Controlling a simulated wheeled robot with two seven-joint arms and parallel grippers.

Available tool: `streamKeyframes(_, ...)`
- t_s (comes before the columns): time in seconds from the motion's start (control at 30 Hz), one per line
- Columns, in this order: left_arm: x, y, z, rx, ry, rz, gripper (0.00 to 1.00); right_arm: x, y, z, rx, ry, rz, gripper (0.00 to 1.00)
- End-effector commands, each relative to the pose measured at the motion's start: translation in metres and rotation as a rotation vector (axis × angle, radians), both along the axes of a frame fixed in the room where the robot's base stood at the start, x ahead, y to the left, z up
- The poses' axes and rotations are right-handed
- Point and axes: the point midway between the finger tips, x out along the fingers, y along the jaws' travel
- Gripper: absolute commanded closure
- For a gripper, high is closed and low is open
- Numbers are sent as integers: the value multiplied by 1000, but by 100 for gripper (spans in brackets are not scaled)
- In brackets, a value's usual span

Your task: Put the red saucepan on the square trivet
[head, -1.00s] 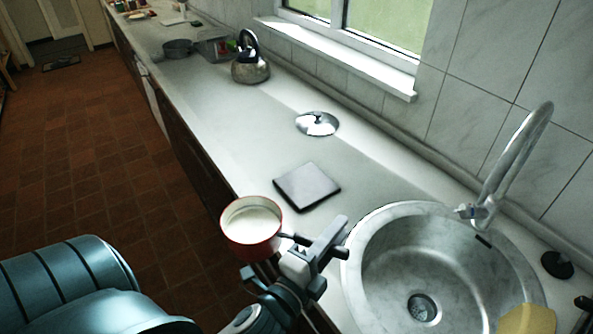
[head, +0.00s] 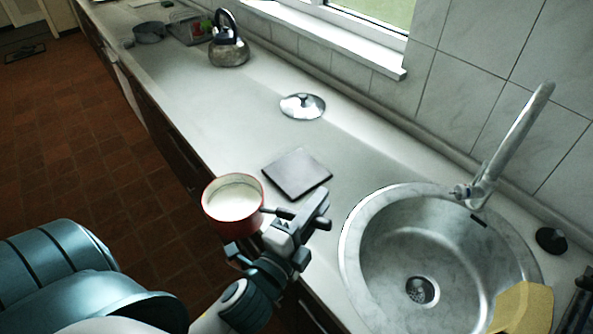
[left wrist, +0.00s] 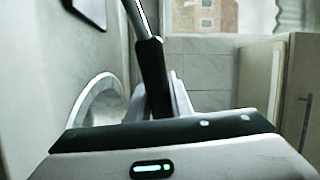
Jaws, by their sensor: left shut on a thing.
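The red saucepan (head: 233,207) has a pale inside and a dark handle. It is near the counter's front edge, left of the square trivet. My left gripper (head: 290,221) is shut on the saucepan's handle, which also shows in the left wrist view (left wrist: 154,75). The pan looks upright; whether it touches the counter edge I cannot tell. The square trivet (head: 297,174) is a flat dark-edged grey plate lying bare on the counter, just behind and right of the pan. My right gripper is not in view.
A round sink (head: 385,270) with a tap (head: 510,140) is at the right. A shiny lid (head: 302,106) lies behind the trivet. A kettle (head: 228,50) and a grey pot (head: 149,32) stand farther back. A yellow cloth-like item (head: 524,308) is at the sink's right rim.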

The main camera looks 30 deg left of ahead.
Motion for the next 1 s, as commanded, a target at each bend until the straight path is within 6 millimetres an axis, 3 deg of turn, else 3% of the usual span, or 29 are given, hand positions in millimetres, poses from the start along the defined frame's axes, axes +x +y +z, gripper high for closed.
streamKeyframes(0.37, 18, -8, 1, -6, -6, -3, 100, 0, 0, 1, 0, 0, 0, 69)
streamKeyframes(1.0, 120, -65, 12, -31, -3, -43, 100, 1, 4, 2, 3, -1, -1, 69)
